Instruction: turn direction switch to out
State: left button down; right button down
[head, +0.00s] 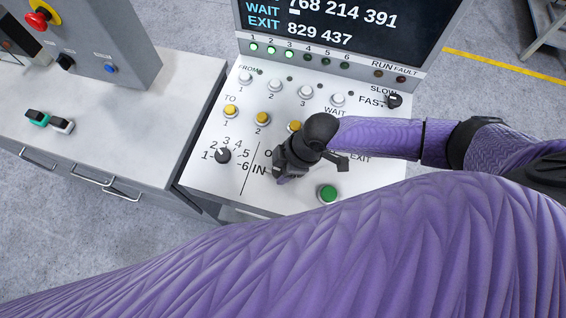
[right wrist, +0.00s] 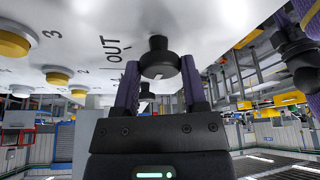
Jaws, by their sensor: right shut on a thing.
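The direction switch (right wrist: 158,60) is a black round knob on the white sloped panel, beside the OUT label (right wrist: 113,50) in the right wrist view. A small white mark shows on the knob's rim. My right gripper (right wrist: 161,72) has its two purple fingers on either side of the knob and is shut on it. In the head view my right gripper (head: 284,172) hides the knob, and only part of the OUT lettering and the IN label (head: 259,170) show beside it. I cannot tell exactly where the knob points. My left gripper is not in view.
A green button (head: 327,193) sits just right of the gripper. A numbered dial (head: 222,156) is to the left, and yellow buttons (head: 262,118) and white buttons (head: 305,92) lie above. A speed knob (head: 395,101) is at the upper right. A screen (head: 345,25) stands behind the panel.

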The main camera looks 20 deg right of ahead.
jog(key=m+p, duration=0.2)
jog(key=m+t+p, duration=0.1)
jog(key=m+p, duration=0.1)
jog(key=m+h+p, duration=0.1)
jog(key=m+p, duration=0.1)
jog(key=shift+s+a+r+t, duration=0.15)
jog(key=shift+s+r+t, duration=0.1)
jog(key=shift+t, duration=0.15)
jog(key=shift+m+t+h+p, duration=0.4)
jog(key=shift+m+p, duration=0.6)
jog(key=shift+m, duration=0.2)
jog(key=shift+f+m+h+p, duration=0.15)
jog(key=shift+m+h+p, duration=0.4)
jog(key=shift+m, duration=0.75)
jog(key=shift+m+t, duration=0.3)
jog(key=shift+c, duration=0.7)
grip_release()
jog(key=p+v, duration=0.4)
jog(key=v, duration=0.5)
jog(key=shift+r, duration=0.4)
